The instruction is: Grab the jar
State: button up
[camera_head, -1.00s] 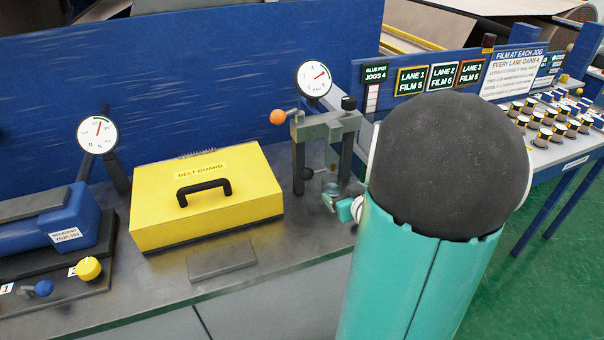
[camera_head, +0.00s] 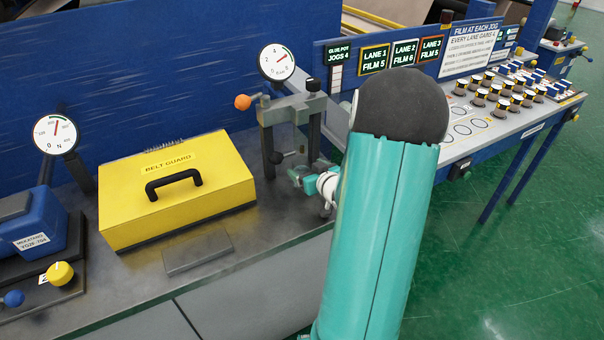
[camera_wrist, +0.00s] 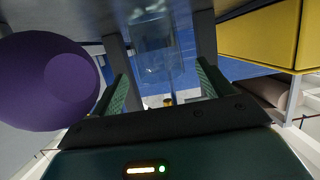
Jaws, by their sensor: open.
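A clear, see-through jar (camera_wrist: 156,46) shows in the wrist view, upper middle, ahead of the gap between my fingers. My gripper (camera_wrist: 164,84) is open, with one green finger on each side of that gap and nothing visibly held. In the head view my gripper (camera_head: 300,176) is at the foot of a grey stand (camera_head: 290,108), near the bench's right end. The jar is hard to make out there, among the stand's posts and my fingers. I cannot tell whether the fingers reach around it.
The stand's dark posts rise close to my gripper. A purple rounded thing (camera_wrist: 48,80) is close on the left in the wrist view. A yellow belt guard box (camera_head: 180,195) lies left of the stand. A panel with several small rolls (camera_head: 510,90) is at right.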

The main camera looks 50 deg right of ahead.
aim_at(298, 160)
jog(key=x, duration=0.4)
jog(key=shift+r, duration=0.15)
jog(key=c, duration=1.2)
jog(key=shift+r, duration=0.3)
